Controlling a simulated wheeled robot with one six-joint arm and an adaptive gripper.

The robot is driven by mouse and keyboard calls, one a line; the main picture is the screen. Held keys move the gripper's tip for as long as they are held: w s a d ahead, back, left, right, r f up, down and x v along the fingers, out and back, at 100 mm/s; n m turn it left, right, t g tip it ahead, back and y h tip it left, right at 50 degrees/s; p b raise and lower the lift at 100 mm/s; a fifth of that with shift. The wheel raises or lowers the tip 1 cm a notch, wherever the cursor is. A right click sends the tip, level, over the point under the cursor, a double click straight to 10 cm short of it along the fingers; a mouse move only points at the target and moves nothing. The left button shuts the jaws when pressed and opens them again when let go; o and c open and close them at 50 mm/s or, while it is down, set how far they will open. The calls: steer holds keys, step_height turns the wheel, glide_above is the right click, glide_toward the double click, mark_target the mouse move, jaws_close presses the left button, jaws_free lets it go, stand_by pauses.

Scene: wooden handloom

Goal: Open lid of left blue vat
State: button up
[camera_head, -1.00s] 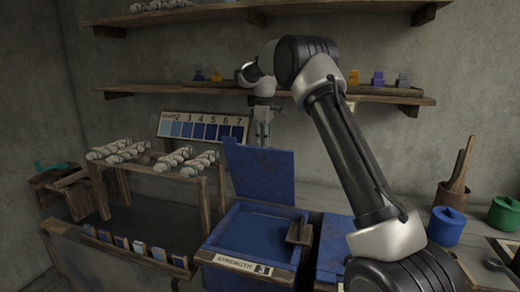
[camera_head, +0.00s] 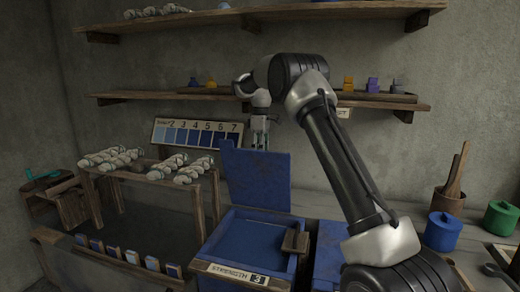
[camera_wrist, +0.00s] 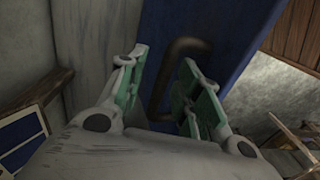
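The left blue vat (camera_head: 211,263) stands at the front centre, with a white STRENGTH 3 label on its front edge. Its blue lid (camera_head: 255,178) stands up nearly vertical at the back of the vat, leaving the blue inside (camera_head: 248,238) in view. My gripper (camera_head: 259,143) points down just behind the lid's top edge; the lid partly hides its tips. In the wrist view my gripper (camera_wrist: 160,88) is open, with green-padded fingers apart. A dark bent handle (camera_wrist: 183,46) on the blue lid (camera_wrist: 225,25) shows between and beyond them. Contact with it cannot be told.
A second blue vat (camera_head: 328,248) stands to the right, partly behind my arm. A numbered colour chart (camera_head: 197,133) and a rack with pale skeins (camera_head: 150,168) are left of the lid. Shelves (camera_head: 180,97) run along the wall. Blue (camera_head: 441,232) and green (camera_head: 502,218) pots stand right.

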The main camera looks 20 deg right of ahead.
step_height(320, 180, up, 12)
steer(key=shift+w+d+f, duration=0.2)
steer(key=shift+w+d, duration=0.05)
steer(key=shift+w, duration=0.15)
